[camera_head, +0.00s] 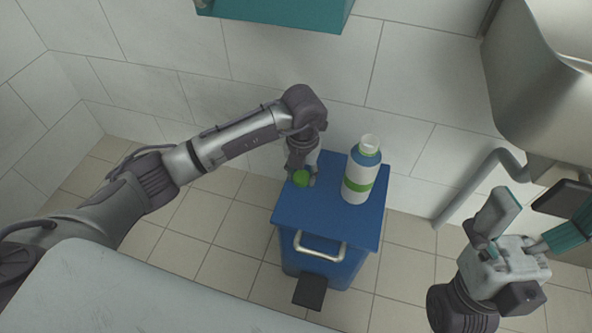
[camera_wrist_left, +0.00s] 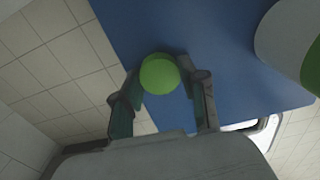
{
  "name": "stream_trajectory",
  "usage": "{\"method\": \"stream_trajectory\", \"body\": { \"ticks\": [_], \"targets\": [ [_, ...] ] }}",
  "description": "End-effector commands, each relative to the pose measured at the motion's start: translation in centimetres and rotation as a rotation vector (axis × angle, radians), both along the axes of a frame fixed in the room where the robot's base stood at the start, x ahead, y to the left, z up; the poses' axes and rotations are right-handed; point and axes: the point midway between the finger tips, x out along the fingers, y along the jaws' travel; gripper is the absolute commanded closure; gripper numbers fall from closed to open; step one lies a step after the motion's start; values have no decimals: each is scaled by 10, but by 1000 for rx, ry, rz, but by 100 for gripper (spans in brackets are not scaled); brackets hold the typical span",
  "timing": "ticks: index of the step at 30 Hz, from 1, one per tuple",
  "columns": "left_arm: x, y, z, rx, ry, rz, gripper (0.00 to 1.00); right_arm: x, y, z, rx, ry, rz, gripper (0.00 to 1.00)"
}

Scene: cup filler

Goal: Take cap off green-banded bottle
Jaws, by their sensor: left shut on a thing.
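The green-banded bottle (camera_head: 360,175) stands upright on the blue bin's lid (camera_head: 325,215). It is white with a blue shoulder and a green band, and its white neck is bare, with no cap on it. A round green cap (camera_head: 301,178) is between the fingers of my left gripper (camera_head: 301,174), to the left of the bottle. In the left wrist view the cap (camera_wrist_left: 160,74) sits between the two fingertips, over the left edge of the blue lid. I cannot tell whether it touches the lid. The bottle (camera_wrist_left: 290,45) is partly cut off at the right there. My right gripper (camera_head: 505,225) is at the lower right, apart from the bottle; its finger opening is unclear.
The blue bin has a light handle (camera_head: 320,247) and a dark pedal (camera_head: 309,291) at the front. A grey basin (camera_head: 540,80) with a pipe is at the upper right. A teal box (camera_head: 280,12) is on the wall above. Tiled floor is clear left of the bin.

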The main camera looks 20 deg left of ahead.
Motion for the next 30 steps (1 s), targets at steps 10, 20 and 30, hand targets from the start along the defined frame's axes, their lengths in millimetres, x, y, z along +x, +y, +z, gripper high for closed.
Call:
{"method": "stream_trajectory", "body": {
  "ticks": [10,20,30],
  "targets": [
    [0,-1,-3,-1,-1,0,99,0,0,-1,-1,1,-1,3],
    [0,-1,-2,-1,-1,0,32,0,0,-1,-1,2,0,3],
    [1,0,20,-1,-4,0,32,0,0,10,-1,2,0,3]
  ]
}}
